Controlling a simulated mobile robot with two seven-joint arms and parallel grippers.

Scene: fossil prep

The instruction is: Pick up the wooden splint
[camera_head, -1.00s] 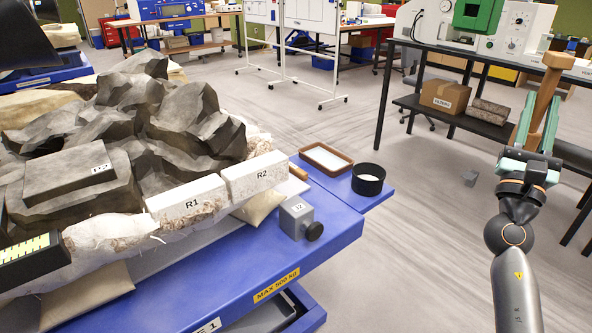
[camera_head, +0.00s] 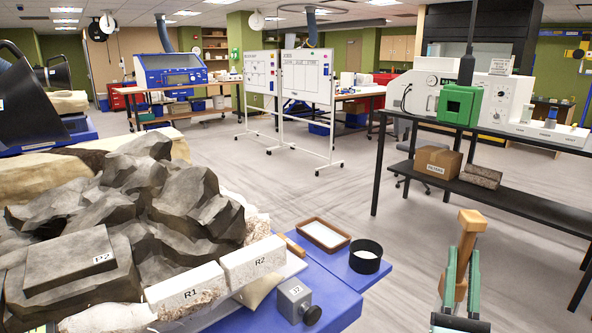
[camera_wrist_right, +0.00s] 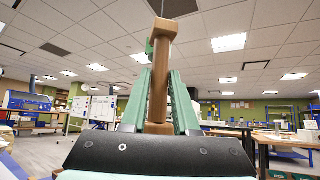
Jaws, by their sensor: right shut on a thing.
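The wooden splint (camera_head: 468,237) is a brown bar with a thicker block at its upper end. It stands roughly upright, slightly tilted, in my right gripper (camera_head: 462,258). The two green fingers are shut on its shaft from both sides, and the block end sticks out above the fingertips. In the right wrist view the splint (camera_wrist_right: 162,75) rises between the fingers of the gripper (camera_wrist_right: 162,85). It is held in the air, clear of any surface. My left gripper is out of view.
A blue table (camera_head: 335,302) at left bears grey rock, R1 (camera_head: 187,290) and R2 (camera_head: 255,262) blocks, a brown tray (camera_head: 304,234) and a black round dish (camera_head: 365,262). A black-framed bench (camera_head: 520,205) stands at right. Open floor lies between them.

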